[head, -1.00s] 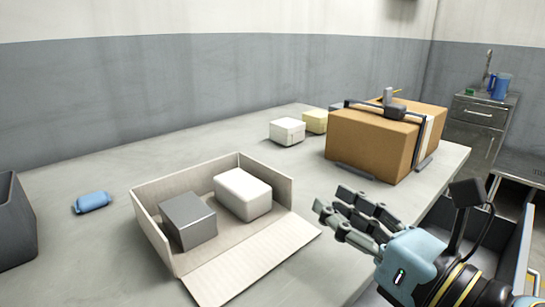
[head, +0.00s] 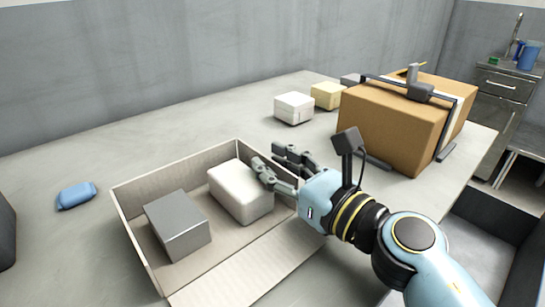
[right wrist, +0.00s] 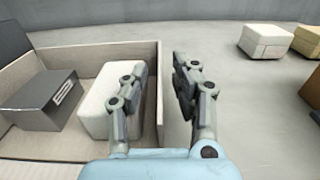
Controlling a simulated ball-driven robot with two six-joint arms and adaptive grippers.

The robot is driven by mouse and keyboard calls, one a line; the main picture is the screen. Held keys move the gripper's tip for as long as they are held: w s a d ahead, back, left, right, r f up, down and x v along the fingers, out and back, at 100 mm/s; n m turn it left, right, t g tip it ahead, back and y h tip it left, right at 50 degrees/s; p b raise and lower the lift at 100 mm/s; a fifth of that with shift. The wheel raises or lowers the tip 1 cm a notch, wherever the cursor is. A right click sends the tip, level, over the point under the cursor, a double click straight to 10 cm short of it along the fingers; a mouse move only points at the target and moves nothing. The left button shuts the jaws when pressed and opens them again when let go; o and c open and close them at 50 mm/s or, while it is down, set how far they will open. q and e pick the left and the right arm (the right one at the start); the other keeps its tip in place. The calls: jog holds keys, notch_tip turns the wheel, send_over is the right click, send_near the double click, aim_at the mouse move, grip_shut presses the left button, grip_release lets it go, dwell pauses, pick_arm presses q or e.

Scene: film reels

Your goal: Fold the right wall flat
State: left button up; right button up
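The open cardboard box (head: 117,205) stands on the table. Its front wall (head: 250,268) lies folded outward. Its right wall (right wrist: 159,100) stands upright, partly hidden behind my right gripper (head: 270,158) in the head view. In the right wrist view, my right gripper (right wrist: 158,75) is open. One finger is inside the box beside the white block (right wrist: 95,105), the other outside, with the right wall between them. The white block (head: 240,190) and a grey metal block (head: 178,225) sit in the box. My left gripper is not in view.
A large brown carton (head: 390,125) with a dark clamp-like frame stands at the right. A white block (head: 294,107) and a yellow block (head: 327,95) lie behind. A blue item (head: 76,196) lies left of the box.

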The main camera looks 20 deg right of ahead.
jog(key=shift+w+a, duration=0.1)
jog(key=shift+w, duration=0.15)
grip_shut()
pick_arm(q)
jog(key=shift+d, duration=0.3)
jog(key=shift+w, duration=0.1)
